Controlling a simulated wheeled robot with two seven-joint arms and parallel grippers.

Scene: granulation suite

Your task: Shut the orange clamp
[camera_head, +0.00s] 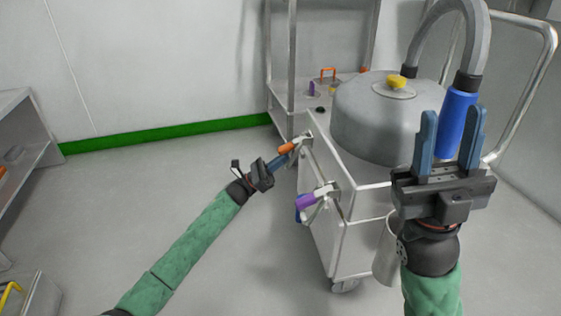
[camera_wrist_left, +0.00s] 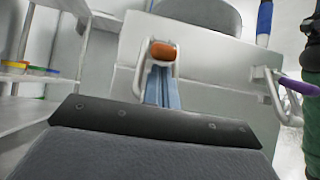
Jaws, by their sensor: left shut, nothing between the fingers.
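The orange clamp (camera_head: 287,148) is a toggle clamp with an orange-tipped handle on the left side of the metal cart. In the left wrist view its orange tip (camera_wrist_left: 162,51) shows just beyond my fingertips, with a pale metal loop around it. My left gripper (camera_head: 279,161) is shut and empty, its blue fingers pointing at the orange handle and touching or very near it. The fingers also show in the left wrist view (camera_wrist_left: 160,84). My right gripper (camera_head: 450,140) is open and empty, raised in front of the cart with its fingers pointing up.
A purple-handled clamp (camera_head: 310,201) sits nearer on the same cart side. The cart (camera_head: 362,225) carries a domed metal vessel (camera_head: 375,120) with a yellow knob and a blue-collared hose. A shelf unit stands behind.

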